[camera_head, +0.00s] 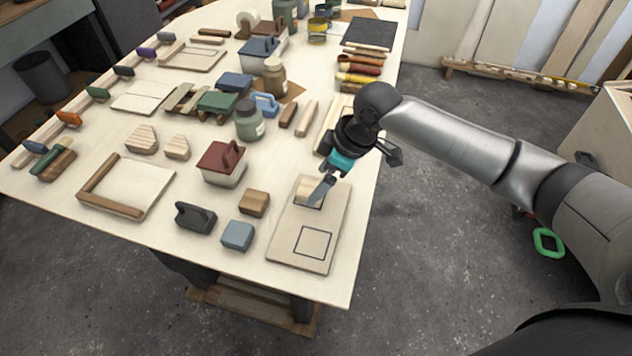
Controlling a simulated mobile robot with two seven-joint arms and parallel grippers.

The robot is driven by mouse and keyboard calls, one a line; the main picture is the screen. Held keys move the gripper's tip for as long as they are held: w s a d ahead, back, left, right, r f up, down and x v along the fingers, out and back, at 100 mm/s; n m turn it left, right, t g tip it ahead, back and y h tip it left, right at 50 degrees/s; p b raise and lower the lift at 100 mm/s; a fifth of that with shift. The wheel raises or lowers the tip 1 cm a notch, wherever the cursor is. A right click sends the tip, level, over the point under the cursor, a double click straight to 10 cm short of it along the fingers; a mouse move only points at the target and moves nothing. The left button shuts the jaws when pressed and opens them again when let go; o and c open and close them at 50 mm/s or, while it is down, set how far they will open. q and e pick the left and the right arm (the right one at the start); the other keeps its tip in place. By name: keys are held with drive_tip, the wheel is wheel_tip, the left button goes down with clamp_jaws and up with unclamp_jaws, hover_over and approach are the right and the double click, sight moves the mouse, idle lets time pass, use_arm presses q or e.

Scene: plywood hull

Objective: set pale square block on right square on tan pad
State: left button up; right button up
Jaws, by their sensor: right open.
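The tan pad (285,247) lies near the table's right front edge. An outlined square (314,241) on its near half is bare. The pale square block (304,187) is at the pad's far half, where it covers most of whatever marking is there. My right gripper (322,191) reaches in from the right and is open at the block's right side. Its fingers partly hide the block, and I cannot tell whether they touch it. My left gripper is out of view.
A brown block (254,203), a blue-grey block (237,235) and a dark-handled tool (195,217) stand left of the pad. A red-lidded box (221,163) and green jar (249,120) stand farther back. A wood-edged tray (140,187) lies left.

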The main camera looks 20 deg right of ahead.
drive_tip(key=p+v, duration=0.1)
drive_tip(key=v, duration=1.1)
drive_tip(key=shift+d+r+p, duration=0.15)
drive_tip(key=shift+r+p, duration=0.05)
drive_tip(key=shift+p, duration=0.1)
drive_tip(key=shift+s, duration=0.1)
